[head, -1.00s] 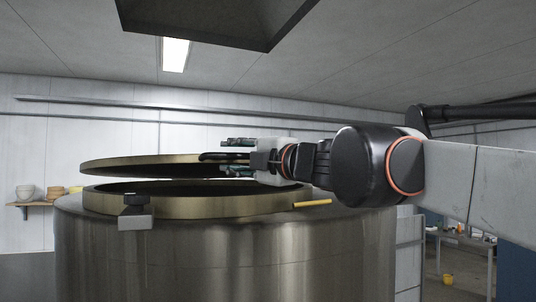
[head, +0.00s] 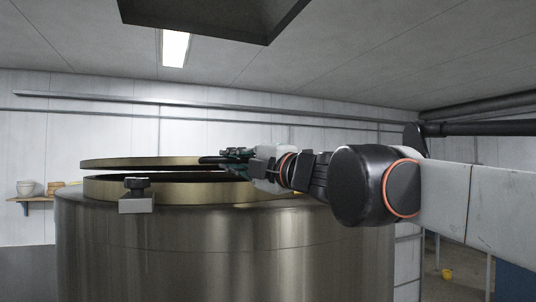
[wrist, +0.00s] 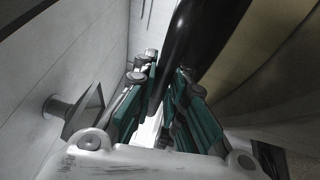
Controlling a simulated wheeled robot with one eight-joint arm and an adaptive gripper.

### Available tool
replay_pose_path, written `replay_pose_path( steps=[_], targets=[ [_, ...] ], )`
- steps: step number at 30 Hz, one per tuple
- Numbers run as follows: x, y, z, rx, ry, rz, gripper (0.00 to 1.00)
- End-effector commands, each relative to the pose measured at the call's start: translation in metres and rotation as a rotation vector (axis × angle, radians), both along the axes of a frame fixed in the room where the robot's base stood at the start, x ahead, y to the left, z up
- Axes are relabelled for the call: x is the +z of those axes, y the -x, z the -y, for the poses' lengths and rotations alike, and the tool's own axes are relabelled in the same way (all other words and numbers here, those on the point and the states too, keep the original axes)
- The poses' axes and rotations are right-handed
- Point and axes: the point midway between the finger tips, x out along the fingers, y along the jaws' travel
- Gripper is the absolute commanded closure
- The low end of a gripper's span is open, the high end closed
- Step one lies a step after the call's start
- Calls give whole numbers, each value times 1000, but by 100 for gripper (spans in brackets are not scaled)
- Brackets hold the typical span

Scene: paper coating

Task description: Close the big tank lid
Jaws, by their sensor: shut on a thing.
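The big steel tank (head: 180,245) fills the lower left of the head view. Its brass-coloured lid (head: 130,163) hangs nearly flat over the raised rim (head: 105,189), with a thin dark gap between them. My gripper (head: 236,158) is at the right side of the lid, its fingers shut on the lid's black handle (head: 212,160). In the wrist view the dark handle (wrist: 187,45) runs between the teal fingers of my gripper (wrist: 165,90). The lid's brassy surface (wrist: 265,55) is at the right there. The hinge is not clearly visible.
A black-knobbed clamp (head: 137,195) sits at the tank's front edge. A dark hood (head: 215,15) hangs above. A wall shelf (head: 32,199) with bowls is at the left. A yellow bucket (head: 447,273) stands on the floor at the right.

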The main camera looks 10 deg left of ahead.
Motion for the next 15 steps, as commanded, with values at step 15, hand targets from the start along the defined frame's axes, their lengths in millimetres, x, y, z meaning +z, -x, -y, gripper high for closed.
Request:
replay_pose_path(
  steps=[15],
  targets=[
    [-55, 3, 2, -3, -23, 53, 100]
  ],
)
